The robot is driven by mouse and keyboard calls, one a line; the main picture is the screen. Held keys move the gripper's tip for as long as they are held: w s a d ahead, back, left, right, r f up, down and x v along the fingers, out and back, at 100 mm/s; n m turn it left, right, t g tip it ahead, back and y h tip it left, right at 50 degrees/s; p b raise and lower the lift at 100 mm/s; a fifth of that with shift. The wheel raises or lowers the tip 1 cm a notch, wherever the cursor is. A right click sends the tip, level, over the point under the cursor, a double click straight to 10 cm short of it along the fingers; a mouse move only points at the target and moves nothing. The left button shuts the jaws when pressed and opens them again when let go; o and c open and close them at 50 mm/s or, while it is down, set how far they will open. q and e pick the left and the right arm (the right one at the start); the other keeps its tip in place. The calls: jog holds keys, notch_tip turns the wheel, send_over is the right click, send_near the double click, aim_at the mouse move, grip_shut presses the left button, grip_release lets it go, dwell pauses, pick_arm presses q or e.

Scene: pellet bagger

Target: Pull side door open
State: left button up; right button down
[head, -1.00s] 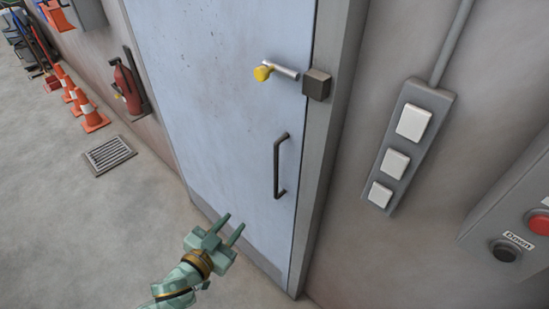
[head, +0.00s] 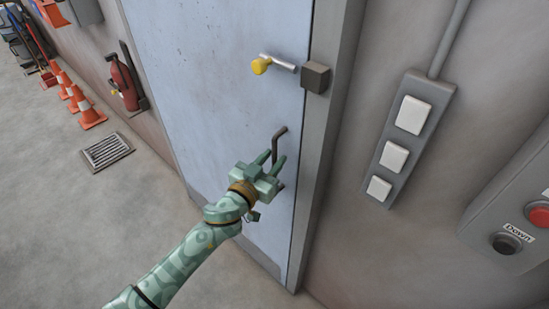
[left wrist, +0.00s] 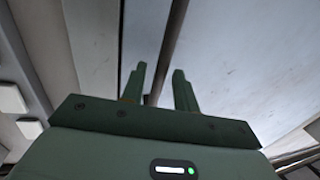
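The side door (head: 215,60) is pale blue-grey and sits closed in its grey frame. Its dark bar handle (head: 278,144) shows its upper end above my left gripper (head: 273,157); its middle is hidden behind the gripper. A bolt with a yellow knob (head: 261,65) lies higher on the door, its rod apart from the block (head: 316,77) on the frame. In the left wrist view the gripper's two fingers (left wrist: 159,80) are apart, and the dark handle (left wrist: 157,72) shows between them. I cannot see contact. My right gripper is not in view.
A switch panel (head: 394,173) and a control box (head: 478,215) with red and black buttons are on the wall to the right. A fire extinguisher (head: 125,82), traffic cones (head: 89,113) and a floor grate (head: 107,151) are left of the door. The floor before the door is clear.

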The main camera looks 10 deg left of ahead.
pick_arm(q)
jog(key=shift+w+d, duration=0.3)
jog(key=shift+w, duration=0.35)
jog(key=shift+s, duration=0.1)
grip_shut()
